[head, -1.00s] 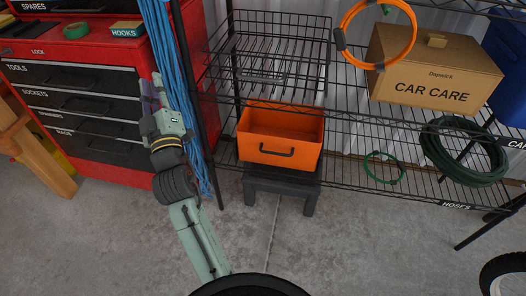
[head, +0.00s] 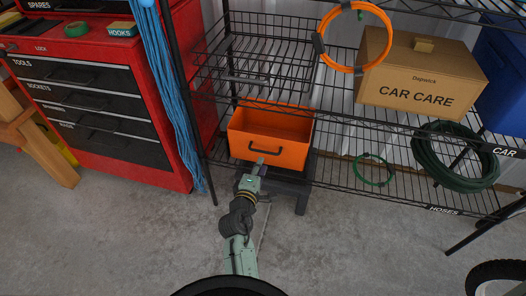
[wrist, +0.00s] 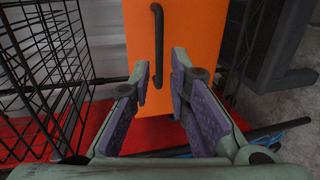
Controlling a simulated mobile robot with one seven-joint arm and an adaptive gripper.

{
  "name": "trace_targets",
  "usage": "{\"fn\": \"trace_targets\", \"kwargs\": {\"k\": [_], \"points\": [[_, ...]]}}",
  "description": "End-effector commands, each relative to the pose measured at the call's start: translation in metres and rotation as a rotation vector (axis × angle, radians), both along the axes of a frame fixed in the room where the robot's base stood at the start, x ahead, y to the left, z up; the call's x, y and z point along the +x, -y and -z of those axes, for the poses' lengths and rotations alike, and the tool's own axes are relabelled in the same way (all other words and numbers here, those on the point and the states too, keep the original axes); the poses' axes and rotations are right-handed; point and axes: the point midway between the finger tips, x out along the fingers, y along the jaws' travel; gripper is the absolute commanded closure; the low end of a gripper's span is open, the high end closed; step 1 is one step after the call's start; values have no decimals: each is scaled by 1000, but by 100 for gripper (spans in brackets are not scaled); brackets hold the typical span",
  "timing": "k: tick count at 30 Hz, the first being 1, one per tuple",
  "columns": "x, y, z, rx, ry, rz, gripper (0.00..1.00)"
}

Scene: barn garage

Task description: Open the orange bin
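The orange bin (head: 288,154) sits low on the wire rack, and its inside shows from above. A black bar handle (head: 265,150) runs across its front. In the wrist view the orange front (wrist: 199,27) fills the top middle, and the handle (wrist: 157,42) runs up and down the picture. My gripper (head: 259,162) is just in front of the bin, at the handle. In the wrist view my gripper (wrist: 161,67) is open, and the handle's lower end lies in line with the gap between the fingertips. I cannot tell whether they touch it.
A black stool (head: 299,192) stands below the bin. A wire basket (head: 225,73) is above left, and a rack post and blue cords (head: 180,120) are left, beside the red tool chest (head: 180,185). Green hose coils lie right. The concrete floor in front is clear.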

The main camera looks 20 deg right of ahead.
Motion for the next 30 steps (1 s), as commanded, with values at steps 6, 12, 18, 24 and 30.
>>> {"fn": "trace_targets", "kwargs": {"k": [6, 12, 18, 24, 30], "points": [[36, 24, 7, 2, 2, 1, 83], [60, 40, 13, 2, 3, 0, 83], [68, 45, 16, 2, 3, -1, 83], [69, 45, 16, 2, 3, -1, 83], [68, 45, 16, 2, 3, -1, 94]]}}
